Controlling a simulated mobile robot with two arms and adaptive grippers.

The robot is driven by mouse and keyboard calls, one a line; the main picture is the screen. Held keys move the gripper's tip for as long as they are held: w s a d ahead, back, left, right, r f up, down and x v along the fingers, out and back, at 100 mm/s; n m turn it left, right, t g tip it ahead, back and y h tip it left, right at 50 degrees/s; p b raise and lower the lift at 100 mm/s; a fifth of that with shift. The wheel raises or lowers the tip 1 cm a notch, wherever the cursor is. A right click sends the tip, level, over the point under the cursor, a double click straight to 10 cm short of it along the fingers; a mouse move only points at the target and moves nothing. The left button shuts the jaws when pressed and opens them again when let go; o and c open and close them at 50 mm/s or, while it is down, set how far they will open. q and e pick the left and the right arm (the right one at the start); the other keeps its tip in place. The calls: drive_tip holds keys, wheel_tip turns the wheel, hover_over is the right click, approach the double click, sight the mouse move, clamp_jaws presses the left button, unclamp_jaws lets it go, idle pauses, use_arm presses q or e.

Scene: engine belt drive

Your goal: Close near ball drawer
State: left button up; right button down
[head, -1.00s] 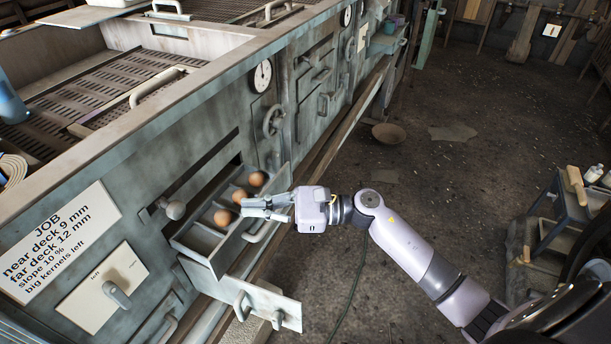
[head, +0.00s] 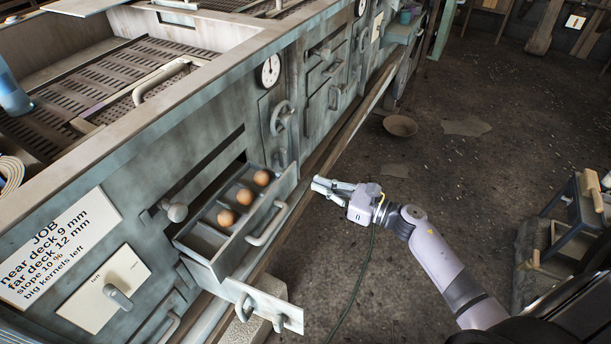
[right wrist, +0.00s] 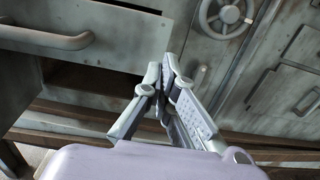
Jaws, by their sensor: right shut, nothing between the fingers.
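The near ball drawer (head: 240,230) is pulled out of the grey machine's side and stands open in the head view. Three brown balls (head: 244,197) lie in its compartments; the nearest compartment looks empty. Its front has a pale bar handle (head: 268,224). In the right wrist view the drawer front (right wrist: 100,35) and its handle (right wrist: 45,36) are at upper left. My right gripper (head: 322,186) is shut and empty, to the right of the drawer and apart from it. It also shows in the wrist view (right wrist: 160,75). My left gripper is not in view.
A lower drawer (head: 264,304) also stands out below the ball drawer. A handwheel (head: 281,118) and a dial (head: 268,70) are on the machine's side. A small cart (head: 575,225) stands at right. The floor between is mostly open, with a bowl (head: 400,125) on it.

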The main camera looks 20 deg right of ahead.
sight(295, 176)
drive_tip(key=p+x, duration=0.1)
drive_tip(key=x, duration=0.3)
drive_tip(key=shift+r, duration=0.1)
drive_tip(key=shift+w+a, duration=0.25)
